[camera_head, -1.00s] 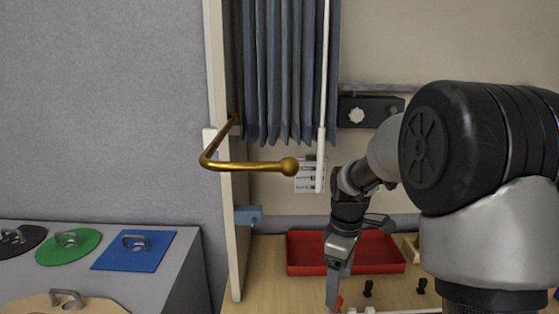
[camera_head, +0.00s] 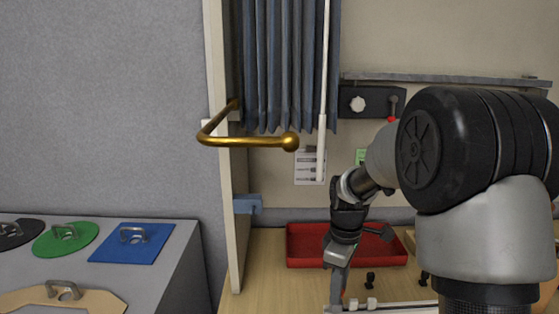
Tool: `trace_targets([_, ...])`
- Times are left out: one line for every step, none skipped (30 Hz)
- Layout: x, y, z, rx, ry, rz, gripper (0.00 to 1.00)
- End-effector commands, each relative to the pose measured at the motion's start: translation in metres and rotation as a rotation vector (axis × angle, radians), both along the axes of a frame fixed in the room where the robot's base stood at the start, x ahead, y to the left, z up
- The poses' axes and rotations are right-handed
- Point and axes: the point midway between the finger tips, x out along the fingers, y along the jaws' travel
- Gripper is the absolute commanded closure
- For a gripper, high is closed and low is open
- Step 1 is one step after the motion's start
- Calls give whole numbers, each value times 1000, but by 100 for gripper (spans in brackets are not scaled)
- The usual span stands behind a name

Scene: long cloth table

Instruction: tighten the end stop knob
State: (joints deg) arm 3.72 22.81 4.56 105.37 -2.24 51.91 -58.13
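My gripper (camera_head: 338,290) points down at the bottom of the view, over the wooden table and left of centre of a pale rail (camera_head: 392,306). Its fingers are seen edge-on, so I cannot tell whether they are open or shut. A small red-orange part (camera_head: 343,296) shows right beside the fingertips. Whether they touch it is unclear. White blocks (camera_head: 366,304) sit on the rail. A black knob (camera_head: 370,280) stands just behind the rail. A pale lobed knob (camera_head: 357,104) is on a dark wall plate (camera_head: 381,102). I cannot tell which is the end stop knob.
A red tray (camera_head: 305,247) lies behind my gripper. A brass rod with a ball end (camera_head: 291,142) juts out at the left, by a blue curtain (camera_head: 290,70) and white wand (camera_head: 322,140). A grey bench (camera_head: 185,260) holds handled lids. My arm hides the right side.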

Motion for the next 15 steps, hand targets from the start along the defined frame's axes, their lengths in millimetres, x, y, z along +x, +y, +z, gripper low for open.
trace_targets([0, 0, 0, 0, 0, 0, 86])
trace_targets([0, 0, 0, 0, 0, 0, 91])
trace_targets([0, 0, 0, 0, 0, 0, 97])
trace_targets([0, 0, 0, 0, 0, 0, 97])
trace_targets([0, 0, 0, 0, 0, 0, 97])
trace_targets([0, 0, 0, 0, 0, 0, 97])
trace_targets([0, 0, 0, 0, 0, 0, 97])
trace_targets([0, 0, 0, 0, 0, 0, 97])
trace_targets([0, 0, 0, 0, 0, 0, 97])
trace_targets([0, 0, 0, 0, 0, 0, 97])
trace_targets([0, 0, 0, 0, 0, 0, 97])
trace_targets([0, 0, 0, 0, 0, 0, 97])
trace_targets([0, 0, 0, 0, 0, 0, 97])
trace_targets([0, 0, 0, 0, 0, 0, 97])
trace_targets([0, 0, 0, 0, 0, 0, 97])
